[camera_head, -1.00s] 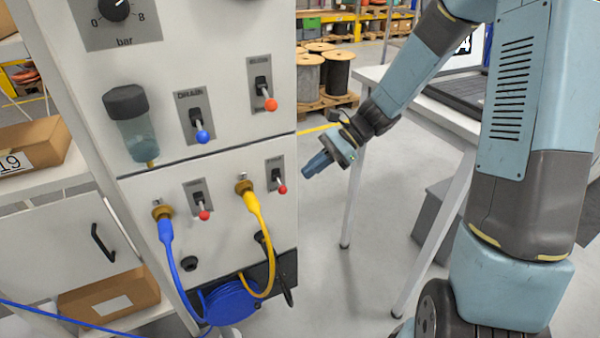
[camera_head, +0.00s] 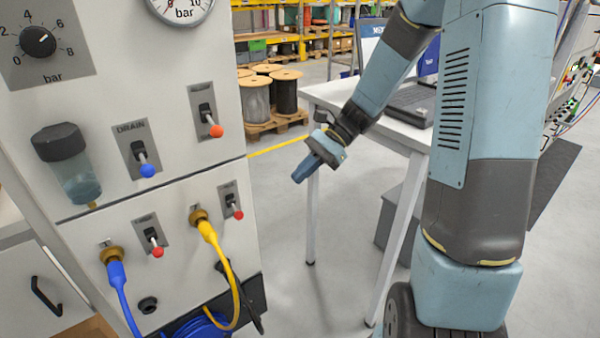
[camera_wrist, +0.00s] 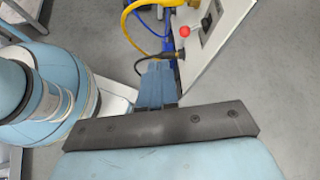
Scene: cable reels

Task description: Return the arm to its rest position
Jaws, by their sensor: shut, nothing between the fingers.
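My gripper (camera_head: 303,170) hangs from the bent arm, to the right of the grey control panel (camera_head: 165,215), apart from it and pointing down and left. Its blue fingers are closed together and hold nothing. In the wrist view the gripper (camera_wrist: 157,75) shows at the centre, with the panel's edge and a red-tipped lever (camera_wrist: 185,31) beyond it. The fingertips look clear of the panel and of the white table (camera_head: 335,95) behind.
A yellow hose (camera_head: 222,260) and a blue hose (camera_head: 119,285) plug into the panel's lower part. Cable reels (camera_head: 285,92) stand on a pallet behind. Grey floor (camera_head: 290,240) lies open between panel and table.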

